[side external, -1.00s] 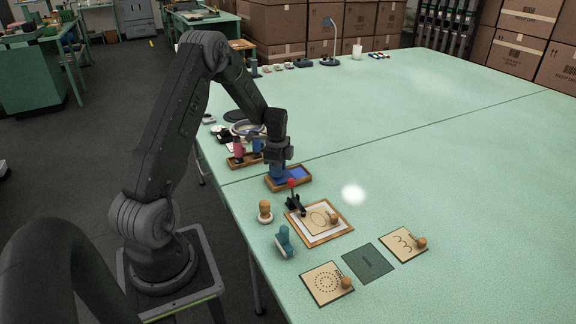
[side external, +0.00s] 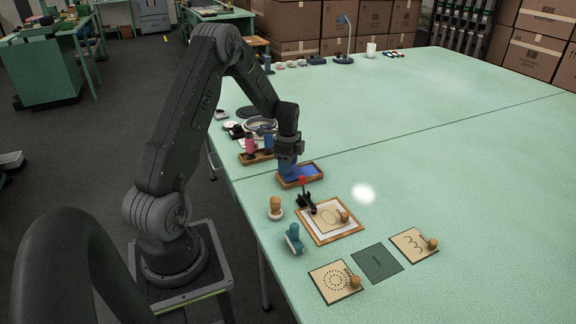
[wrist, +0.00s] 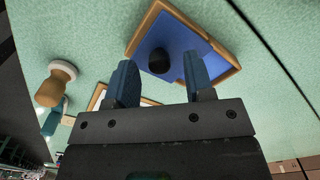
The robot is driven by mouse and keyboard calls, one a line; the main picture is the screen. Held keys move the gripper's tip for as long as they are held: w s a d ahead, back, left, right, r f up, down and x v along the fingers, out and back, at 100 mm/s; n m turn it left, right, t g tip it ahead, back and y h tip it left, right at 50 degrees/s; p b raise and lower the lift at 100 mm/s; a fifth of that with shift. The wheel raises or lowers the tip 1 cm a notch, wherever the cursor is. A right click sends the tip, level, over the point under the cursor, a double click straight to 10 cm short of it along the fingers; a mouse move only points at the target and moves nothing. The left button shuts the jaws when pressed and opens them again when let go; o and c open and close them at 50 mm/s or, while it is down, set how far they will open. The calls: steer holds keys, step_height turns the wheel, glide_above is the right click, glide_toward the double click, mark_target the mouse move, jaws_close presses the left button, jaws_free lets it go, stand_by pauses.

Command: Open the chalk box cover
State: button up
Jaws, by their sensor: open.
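A shallow wooden-rimmed box (side external: 318,179) with a flat blue panel (side external: 307,173) lies on the green table under my gripper (side external: 287,173). In the wrist view the box rim (wrist: 145,27) and blue panel (wrist: 183,40) show, with a dark round knob (wrist: 160,62) over the panel. I cannot tell whether the panel is the chalk box cover. My gripper (wrist: 160,60) is open, its blue fingers either side of the knob in that view, with visible gaps. Contact or height above the box is unclear.
A wooden-handled stamp (side external: 275,207) and a teal stamp (side external: 294,239) stand in front of the box. A second wooden tray (side external: 254,157) sits behind.

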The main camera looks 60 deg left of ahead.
step_height(320, 180, up, 13)
stand_by(0.3)
steer(key=s+d+r+n+t+y, duration=0.1)
steer(key=d+r+n, duration=0.1)
steer(key=d+r, duration=0.45)
steer(key=s+d+r+n+t, duration=0.15)
steer(key=d+r, duration=0.25)
steer(key=d, duration=0.6)
steer(key=s+d+r+n+t+h, duration=0.1)
steer(key=s+d+n+t, duration=0.2)
steer(key=s+d, duration=1.1)
steer(key=shift+d+r+n, duration=0.2)
steer(key=shift+d+n, duration=0.25)
steer(key=shift+n, duration=0.8)
